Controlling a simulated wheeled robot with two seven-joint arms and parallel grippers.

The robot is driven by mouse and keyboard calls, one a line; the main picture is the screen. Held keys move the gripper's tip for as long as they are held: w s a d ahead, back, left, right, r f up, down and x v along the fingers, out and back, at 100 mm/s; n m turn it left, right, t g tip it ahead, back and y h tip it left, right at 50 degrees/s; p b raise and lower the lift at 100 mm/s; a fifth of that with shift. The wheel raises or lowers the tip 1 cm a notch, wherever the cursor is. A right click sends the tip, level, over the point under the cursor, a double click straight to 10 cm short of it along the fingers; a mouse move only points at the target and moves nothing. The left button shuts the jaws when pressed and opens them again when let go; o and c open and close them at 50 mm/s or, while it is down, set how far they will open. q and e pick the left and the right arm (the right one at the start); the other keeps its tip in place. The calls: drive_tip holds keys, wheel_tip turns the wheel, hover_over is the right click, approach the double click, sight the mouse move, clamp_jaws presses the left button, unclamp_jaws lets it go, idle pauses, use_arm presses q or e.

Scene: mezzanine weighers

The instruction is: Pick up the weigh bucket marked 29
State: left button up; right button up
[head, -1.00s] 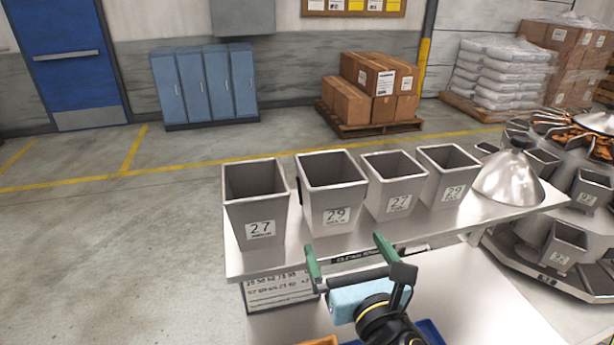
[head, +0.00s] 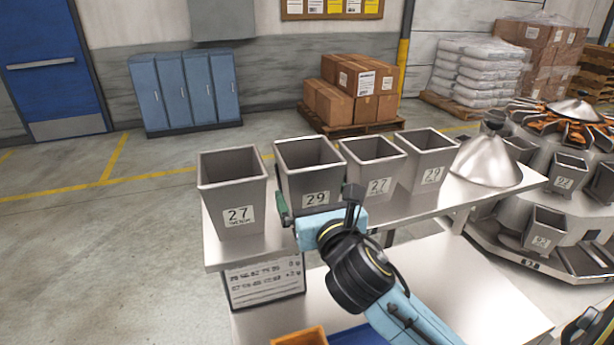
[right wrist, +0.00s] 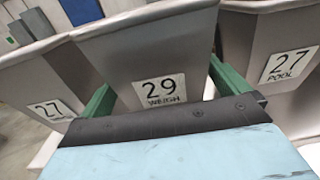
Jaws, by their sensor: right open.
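The grey tapered weigh bucket marked 29 (head: 309,163) stands upright on the steel shelf, second from the left. In the right wrist view its label reads "29 WEIGH" (right wrist: 160,90). My right gripper (head: 318,203) is open at the bucket's near side, with its green fingers to the left and right of it. In the right wrist view the bucket shows between these fingers (right wrist: 161,88); I cannot tell whether they touch it. The gripper body hides the bucket's lower part in the head view. My left gripper is not in view.
Buckets marked 27 stand close on either side, left (head: 232,185) and right (head: 374,165). Another bucket marked 29 (head: 428,158) and a steel cone (head: 487,162) stand further right on the shelf (head: 232,252). An orange bin (head: 300,338) is below.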

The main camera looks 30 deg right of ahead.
drive_tip(key=shift+x, duration=1.45)
drive_tip(key=c, duration=1.1)
drive_tip(key=shift+r, duration=0.1)
drive_tip(key=shift+c, duration=0.3)
